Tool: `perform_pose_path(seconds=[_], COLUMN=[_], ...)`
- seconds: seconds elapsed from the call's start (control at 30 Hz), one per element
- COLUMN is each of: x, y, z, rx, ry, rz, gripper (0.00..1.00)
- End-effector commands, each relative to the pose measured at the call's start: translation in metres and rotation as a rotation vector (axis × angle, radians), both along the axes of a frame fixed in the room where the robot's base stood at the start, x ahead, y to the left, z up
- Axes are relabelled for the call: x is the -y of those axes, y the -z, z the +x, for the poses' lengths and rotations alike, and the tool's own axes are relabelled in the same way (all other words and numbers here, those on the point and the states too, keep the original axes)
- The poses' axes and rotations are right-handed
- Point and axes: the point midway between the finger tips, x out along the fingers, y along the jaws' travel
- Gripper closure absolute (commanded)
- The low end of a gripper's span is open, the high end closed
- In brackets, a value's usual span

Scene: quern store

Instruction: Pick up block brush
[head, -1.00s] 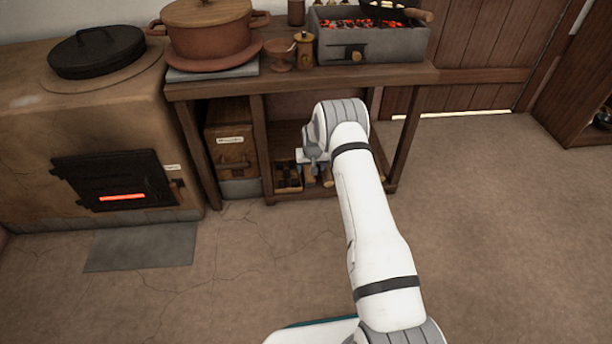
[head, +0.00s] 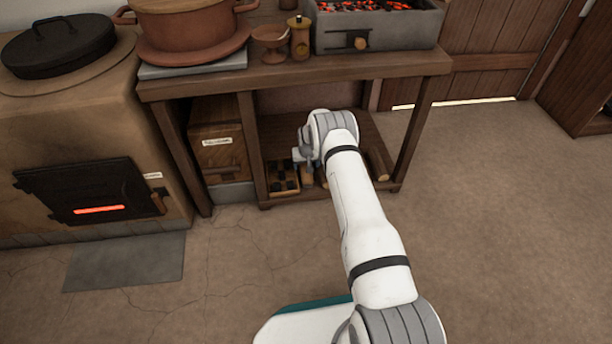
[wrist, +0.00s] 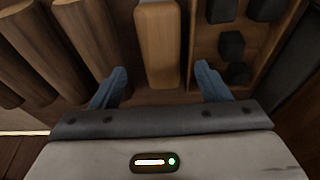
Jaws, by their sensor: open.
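A pale wooden block (wrist: 158,40) with rounded edges, which looks like the block brush, lies lengthwise ahead in the wrist view. No bristles show, so I cannot be sure. Its near end reaches between the blue fingertips of my gripper (wrist: 159,84), which is open, with a gap on each side and nothing held. In the head view my gripper (head: 304,155) is inside the lower shelf of the table (head: 300,70), and the block (head: 308,178) is partly hidden below it.
Several logs (wrist: 40,55) lie close left of the block in the wrist view. A wooden tray (wrist: 268,72) with dark lumps is close on the right. A labelled wooden box (head: 216,140) and the table's legs flank the shelf. Open floor (head: 490,220) lies right.

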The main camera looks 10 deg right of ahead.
Motion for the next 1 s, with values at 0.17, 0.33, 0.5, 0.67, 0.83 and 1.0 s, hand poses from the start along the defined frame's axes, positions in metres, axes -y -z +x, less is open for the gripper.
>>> perform_pose_path(seconds=[0.17,0.33,0.5,0.67,0.83,1.0], x=[-0.003,-0.006,-0.006,-0.006,-0.007,-0.007], y=[0.03,0.037,0.035,0.035,0.035,0.035], z=[0.006,0.009,0.009,0.009,0.009,0.009], rx=[0.001,0.0,0.0,0.0,0.0,0.0], ry=[-0.007,-0.01,-0.011,-0.011,-0.011,-0.011], rz=[0.0,0.0,0.0,0.0,0.0,0.0], gripper=[0.31,0.31,0.31,0.42,0.56,0.7])
